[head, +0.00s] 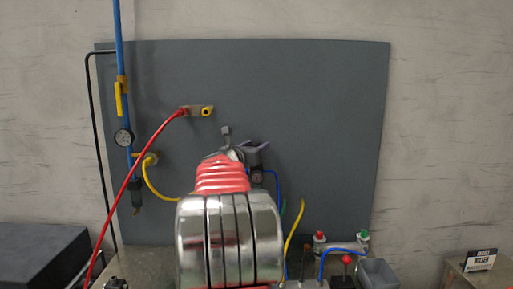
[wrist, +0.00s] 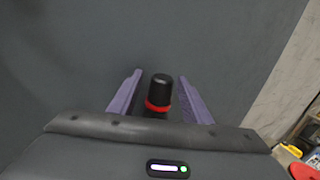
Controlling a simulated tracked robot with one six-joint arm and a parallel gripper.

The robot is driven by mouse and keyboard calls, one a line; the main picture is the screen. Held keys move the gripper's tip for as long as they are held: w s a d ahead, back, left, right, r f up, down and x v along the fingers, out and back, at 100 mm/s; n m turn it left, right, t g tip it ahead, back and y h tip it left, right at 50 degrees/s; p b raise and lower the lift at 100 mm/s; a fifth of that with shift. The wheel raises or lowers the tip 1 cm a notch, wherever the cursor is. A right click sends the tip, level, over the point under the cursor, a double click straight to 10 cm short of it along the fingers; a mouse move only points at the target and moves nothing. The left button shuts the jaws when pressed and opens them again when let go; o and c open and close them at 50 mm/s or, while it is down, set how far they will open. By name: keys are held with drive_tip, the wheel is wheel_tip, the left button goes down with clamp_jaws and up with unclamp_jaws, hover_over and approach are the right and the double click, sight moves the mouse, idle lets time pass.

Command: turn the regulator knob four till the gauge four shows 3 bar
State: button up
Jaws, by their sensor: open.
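The regulator knob, a black cap with a red ring (wrist: 159,90), stands between the two purple fingers of my gripper (wrist: 160,77) in the wrist view. The fingers are open, with a gap showing on each side of the knob. In the head view my gripper (head: 241,142) is in front of the grey panel, and my arm hides most of what lies behind it. I cannot make out gauge four.
The grey panel (head: 330,120) is mostly bare at upper right. A red hose (head: 137,168) runs down at the left, beside a yellow hose (head: 155,188). Low at the right are a red button (head: 319,237), a green button (head: 363,236), a red-topped lever (head: 347,260) and a grey bin (head: 380,274).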

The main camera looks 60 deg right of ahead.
drive_tip(key=c, duration=1)
drive_tip(key=shift+c, duration=0.2)
drive_tip(key=shift+w+n+t, duration=0.1)
drive_tip(key=shift+n+t, duration=0.4)
drive_tip(key=shift+t, duration=0.3)
drive_tip(key=o, duration=1)
drive_tip(key=shift+o, duration=0.2)
drive_tip(key=s+a, duration=0.1)
drive_tip(key=a, duration=1.2)
drive_tip(key=shift+s+a, duration=0.35)
drive_tip(key=shift+a, duration=0.05)
